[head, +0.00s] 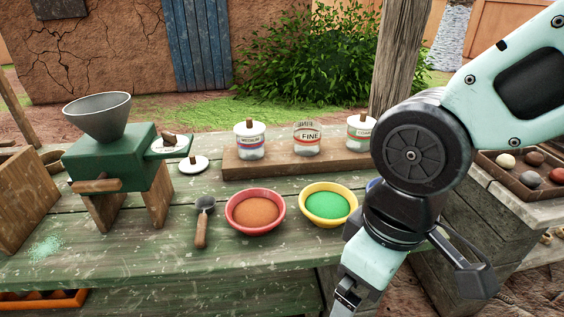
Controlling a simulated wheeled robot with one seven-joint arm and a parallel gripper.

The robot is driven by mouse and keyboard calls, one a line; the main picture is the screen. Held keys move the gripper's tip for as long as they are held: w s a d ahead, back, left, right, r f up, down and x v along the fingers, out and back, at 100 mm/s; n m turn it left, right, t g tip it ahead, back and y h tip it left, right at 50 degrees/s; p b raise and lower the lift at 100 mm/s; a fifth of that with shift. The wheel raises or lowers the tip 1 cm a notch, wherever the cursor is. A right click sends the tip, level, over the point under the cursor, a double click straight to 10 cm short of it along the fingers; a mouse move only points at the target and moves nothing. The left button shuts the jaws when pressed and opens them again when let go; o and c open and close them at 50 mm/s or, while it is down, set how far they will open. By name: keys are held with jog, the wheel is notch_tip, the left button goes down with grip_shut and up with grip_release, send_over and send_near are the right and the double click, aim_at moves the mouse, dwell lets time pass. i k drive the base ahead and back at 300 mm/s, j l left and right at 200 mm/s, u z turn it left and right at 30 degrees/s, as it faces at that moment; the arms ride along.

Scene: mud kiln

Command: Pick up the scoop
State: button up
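The scoop (203,217) lies on the green weathered table, left of the red bowl. Its small dark grey head points away from me and its brown wooden handle points toward the front edge. Nothing holds it. My arm comes in from the right and hangs down in front of the table, well right of the scoop. Dark parts show around its lower end, but I cannot make out the fingertips or whether my gripper is open or shut.
A red bowl (255,210) of orange powder and a yellow bowl (328,205) of green powder stand right of the scoop. A green grinder (112,160) with a grey hopper stands left. The table before the scoop is clear.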

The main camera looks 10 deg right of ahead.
aim_at(206, 204)
jog(key=i+l, duration=0.15)
jog(key=i, duration=0.15)
jog(key=i+u, duration=0.1)
jog(key=u, duration=0.3)
jog(key=l+u, duration=0.1)
jog(key=u, duration=0.25)
jog(key=i+l+u, duration=0.1)
jog(key=u, duration=0.9)
